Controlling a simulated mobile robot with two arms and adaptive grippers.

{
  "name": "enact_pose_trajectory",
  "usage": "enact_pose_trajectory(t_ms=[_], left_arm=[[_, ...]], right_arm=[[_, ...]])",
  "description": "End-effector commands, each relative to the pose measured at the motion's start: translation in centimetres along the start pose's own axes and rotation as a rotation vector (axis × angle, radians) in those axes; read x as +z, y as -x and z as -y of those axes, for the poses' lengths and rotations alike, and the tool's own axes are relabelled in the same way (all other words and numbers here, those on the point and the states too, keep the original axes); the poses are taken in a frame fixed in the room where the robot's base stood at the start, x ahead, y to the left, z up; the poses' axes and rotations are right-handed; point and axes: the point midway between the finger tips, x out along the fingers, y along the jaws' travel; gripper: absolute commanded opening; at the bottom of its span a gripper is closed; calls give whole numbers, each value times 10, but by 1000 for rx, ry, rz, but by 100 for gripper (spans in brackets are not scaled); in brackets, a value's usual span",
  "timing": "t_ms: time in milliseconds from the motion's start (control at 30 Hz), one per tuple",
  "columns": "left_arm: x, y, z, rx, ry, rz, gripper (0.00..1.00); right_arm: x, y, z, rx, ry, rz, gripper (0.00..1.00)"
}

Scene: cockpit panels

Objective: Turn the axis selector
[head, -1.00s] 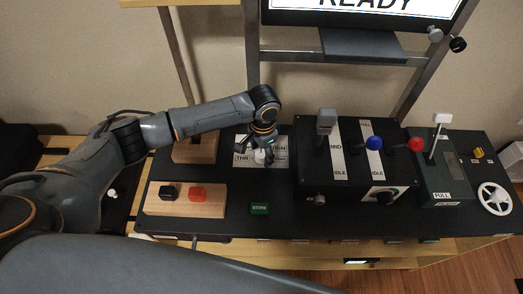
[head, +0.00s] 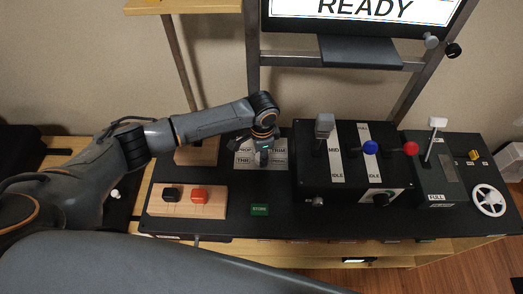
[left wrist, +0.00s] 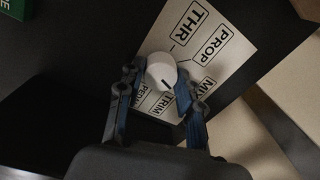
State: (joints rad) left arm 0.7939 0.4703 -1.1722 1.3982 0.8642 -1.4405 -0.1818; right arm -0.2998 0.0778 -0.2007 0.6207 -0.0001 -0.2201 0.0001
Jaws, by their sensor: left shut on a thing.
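The axis selector is a round white knob (left wrist: 160,66) with a dark pointer line, on a pale plate (left wrist: 208,62) lettered THR, PROP, MIX, TRIM and one partly hidden word. In the left wrist view the pointer line is on the side towards TRIM. My left gripper (left wrist: 160,76) is shut on the knob, one blue-grey finger on each side. In the head view my left gripper (head: 262,158) reaches down onto the plate (head: 245,158) and hides the knob. My right gripper is not in view.
A black lever box (head: 345,190) with grey, blue and red handles stands close to the right of the plate. A wooden block with a black and a red switch (head: 199,194) and a green STORE button (head: 260,210) lie in front. A monitor (head: 365,12) hangs behind.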

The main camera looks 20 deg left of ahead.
Motion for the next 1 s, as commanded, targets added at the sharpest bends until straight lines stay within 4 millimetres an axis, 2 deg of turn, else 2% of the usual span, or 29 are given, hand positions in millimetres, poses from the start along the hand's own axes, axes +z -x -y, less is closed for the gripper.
enact_pose_trajectory(t_ms=[100,500,1000], left_arm=[[0,3,0,1,-98,-4,4],[0,1,0,0,-373,-17,4],[0,0,-1,0,-473,-21,4]], right_arm=[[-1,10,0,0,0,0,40],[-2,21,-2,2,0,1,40],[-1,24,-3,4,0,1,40]])
